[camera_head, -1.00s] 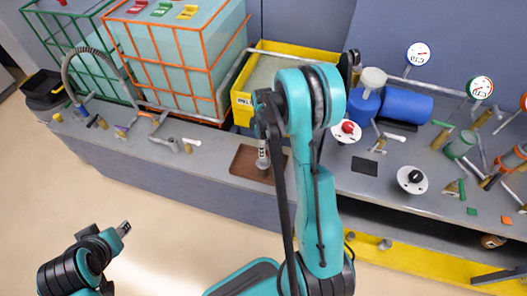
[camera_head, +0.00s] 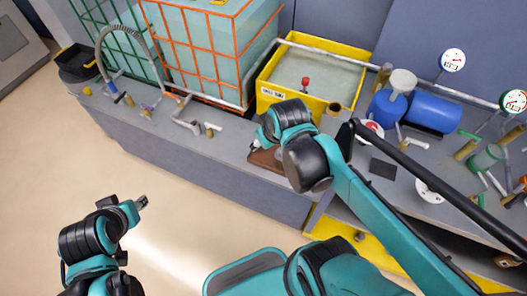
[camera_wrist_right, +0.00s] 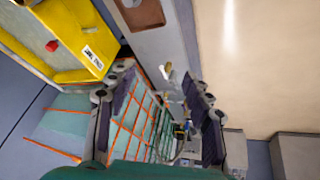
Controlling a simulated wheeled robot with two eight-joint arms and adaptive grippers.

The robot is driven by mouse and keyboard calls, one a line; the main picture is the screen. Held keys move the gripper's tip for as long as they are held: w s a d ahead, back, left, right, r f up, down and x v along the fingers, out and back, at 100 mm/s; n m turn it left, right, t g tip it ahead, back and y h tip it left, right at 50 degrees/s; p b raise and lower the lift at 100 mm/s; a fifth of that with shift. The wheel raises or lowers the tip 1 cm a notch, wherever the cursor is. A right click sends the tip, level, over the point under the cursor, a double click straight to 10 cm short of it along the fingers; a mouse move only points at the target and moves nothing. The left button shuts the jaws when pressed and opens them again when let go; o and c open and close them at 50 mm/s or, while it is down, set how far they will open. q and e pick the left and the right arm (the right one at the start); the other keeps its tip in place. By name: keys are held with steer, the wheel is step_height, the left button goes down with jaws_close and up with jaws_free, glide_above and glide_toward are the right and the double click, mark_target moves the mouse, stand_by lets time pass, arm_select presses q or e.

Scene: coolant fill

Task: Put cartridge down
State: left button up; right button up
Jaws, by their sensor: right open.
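My right gripper (camera_head: 256,142) is over the bench's front part, beside the brown tray (camera_head: 266,160), and my wrist partly covers the tray. In the right wrist view the two fingers (camera_wrist_right: 160,85) are spread with nothing between them. The tray also shows at the top of that view (camera_wrist_right: 146,14), with a small pale object (camera_wrist_right: 131,3) on it, cut by the frame edge. It may be the cartridge, but I cannot tell. My left gripper (camera_head: 141,202) is low at the left, over the floor and away from the bench; its jaw opening is too small to read.
A yellow tub (camera_head: 270,93) stands behind the tray, with a red-topped item (camera_head: 305,82) inside. Orange-caged (camera_head: 205,55) and green-caged tanks stand left of it. Valves (camera_head: 190,124) line the bench front. A blue cylinder (camera_head: 433,112) and gauges (camera_head: 453,60) stand right.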

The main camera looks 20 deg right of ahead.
steer(key=shift+s+a+r+m+t, duration=0.1)
steer(key=shift+s+a+m+t, duration=0.25)
steer(key=shift+s, duration=0.35)
steer(key=shift+s+a+r+m+t, duration=0.1)
steer(key=shift+s+a+m+t, duration=0.1)
steer(key=shift+s+a+m, duration=0.4)
steer(key=shift+s+a+m+t, duration=0.15)
steer(key=shift+s+a+t, duration=0.15)
steer(key=shift+s, duration=0.55)
steer(key=shift+f, duration=0.1)
steer(key=shift+f+b, duration=0.85)
steer(key=shift+b, duration=0.05)
